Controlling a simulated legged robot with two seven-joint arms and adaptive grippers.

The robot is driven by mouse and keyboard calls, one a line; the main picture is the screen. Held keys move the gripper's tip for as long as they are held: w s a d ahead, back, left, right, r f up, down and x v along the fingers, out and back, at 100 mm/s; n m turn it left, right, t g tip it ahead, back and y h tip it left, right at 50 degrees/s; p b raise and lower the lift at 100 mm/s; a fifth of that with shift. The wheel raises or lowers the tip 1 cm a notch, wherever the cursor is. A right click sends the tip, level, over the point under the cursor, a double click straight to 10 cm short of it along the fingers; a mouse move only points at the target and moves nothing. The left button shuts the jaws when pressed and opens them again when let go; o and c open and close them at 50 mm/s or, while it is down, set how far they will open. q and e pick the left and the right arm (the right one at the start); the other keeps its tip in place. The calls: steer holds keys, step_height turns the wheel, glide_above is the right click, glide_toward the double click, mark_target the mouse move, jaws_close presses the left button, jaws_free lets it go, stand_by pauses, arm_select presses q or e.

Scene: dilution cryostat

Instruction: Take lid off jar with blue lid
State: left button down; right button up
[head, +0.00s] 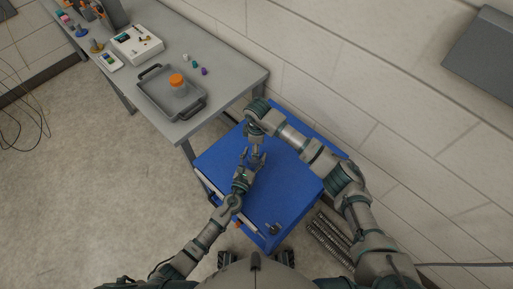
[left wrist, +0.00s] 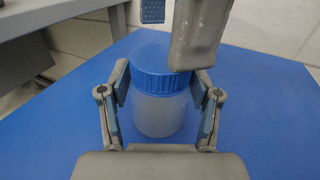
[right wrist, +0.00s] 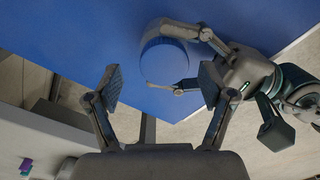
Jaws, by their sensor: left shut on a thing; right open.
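The jar (left wrist: 160,117) is translucent white with a ribbed blue lid (left wrist: 165,82) and stands upright on the blue table top. The lid sits on the jar. My left gripper (head: 246,165) is shut around the jar's sides, one finger on each side in the left wrist view. My right gripper (head: 256,152) is open and empty above the jar. Its fingers show over the lid at the top of the left wrist view. The jar and left gripper also show between and beyond the open right fingers in the right wrist view. The jar is mostly hidden in the head view.
The blue cart top (head: 290,175) is mostly clear, with a small dark object (head: 273,229) near its front corner. A wall runs along the right.

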step_height(320, 180, up, 2)
steer(key=shift+r, duration=0.1)
steer(key=shift+c, duration=0.5)
steer(key=r, duration=0.1)
steer(key=r+n, duration=0.1)
steer(key=r, duration=0.1)
steer(key=shift+s+a+r, duration=0.1)
steer(key=shift+a, duration=0.1)
step_height(320, 180, down, 8)
steer(key=shift+r, duration=0.1)
steer(key=c, duration=1.2)
steer(key=o, duration=1.3)
